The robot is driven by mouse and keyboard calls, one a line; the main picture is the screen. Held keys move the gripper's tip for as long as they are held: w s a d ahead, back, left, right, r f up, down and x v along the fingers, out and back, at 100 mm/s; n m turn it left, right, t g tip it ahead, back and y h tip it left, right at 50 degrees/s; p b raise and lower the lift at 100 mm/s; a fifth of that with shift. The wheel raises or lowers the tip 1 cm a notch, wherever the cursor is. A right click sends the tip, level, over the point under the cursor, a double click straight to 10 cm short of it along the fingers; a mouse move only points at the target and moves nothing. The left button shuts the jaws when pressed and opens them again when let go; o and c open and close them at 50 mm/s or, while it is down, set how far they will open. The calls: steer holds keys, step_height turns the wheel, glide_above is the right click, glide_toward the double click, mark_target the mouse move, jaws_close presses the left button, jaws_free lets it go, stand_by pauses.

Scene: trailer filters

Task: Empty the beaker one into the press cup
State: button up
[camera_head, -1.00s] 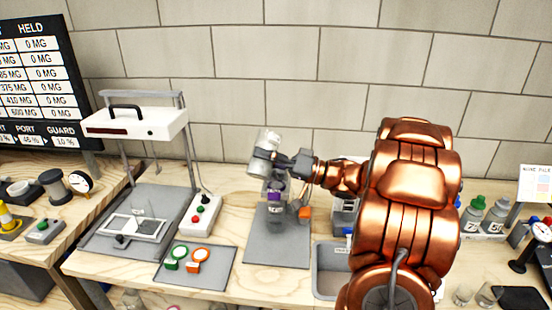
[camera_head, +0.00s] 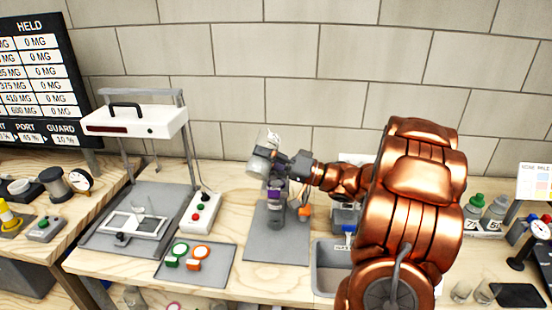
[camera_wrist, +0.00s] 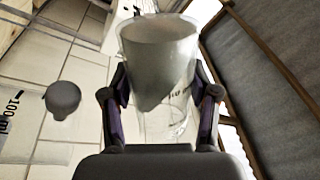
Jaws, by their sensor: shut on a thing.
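My gripper (camera_head: 274,166) is shut on a clear beaker (camera_wrist: 160,75), one finger on each side of it in the wrist view. The beaker has dark markings and a pale grey-white content, and how much is in it is unclear. In the head view the beaker (camera_head: 263,157) is tilted, above a grey upright device (camera_head: 276,216) on a grey mat. A purple part shows just below the beaker. The press cup cannot be told apart clearly there, and the gripper and beaker partly cover that area.
A white-topped frame stand (camera_head: 135,121) and a button box (camera_head: 201,214) stand left. A small mat (camera_head: 222,262) holds green and orange rings. A grey bin (camera_head: 328,270) is in front, right of the device. Bottles (camera_head: 474,213) stand at the right. The wall is close behind.

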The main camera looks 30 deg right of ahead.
steer(key=shift+a+r+m+t+p, duration=0.1)
steer(key=shift+r+m+t+p, duration=0.1)
steer(key=shift+r+m+p, duration=0.25)
steer(key=shift+r+m+t+p, duration=0.2)
steer(key=shift+m+p, duration=0.1)
steer(key=shift+m, duration=0.35)
steer(key=shift+f+m+t+h+p, duration=0.3)
steer(key=shift+m, duration=0.8)
steer(key=shift+r+p, duration=0.2)
steer(key=shift+p, duration=0.45)
steer(key=shift+w+d+r+m+t+h+p, duration=0.2)
steer(key=shift+m+p, duration=0.4)
steer(key=shift+p, duration=0.6)
steer(key=shift+w+d+r+m+t+h+p, duration=0.1)
steer(key=shift+d+r+m+t+h+p, duration=0.15)
steer(key=shift+m+p, duration=0.65)
steer(key=shift+w+d+f+m+t+h+p, duration=0.15)
steer(key=shift+m+p, duration=0.25)
steer(key=shift+p, duration=0.8)
steer(key=shift+s+d+f+m+t+h+p, duration=0.1)
steer(key=shift+f+m+p, duration=0.25)
steer(key=shift+p, duration=0.8)
steer(key=shift+w+d+f+m+t+h, duration=0.15)
steer(key=shift+m+t+h, duration=0.25)
steer(key=shift+m, duration=0.75)
steer(key=shift+w+d+r+m+h, duration=0.2)
steer(key=shift+r+m+h, duration=0.15)
steer(key=shift+m, duration=0.55)
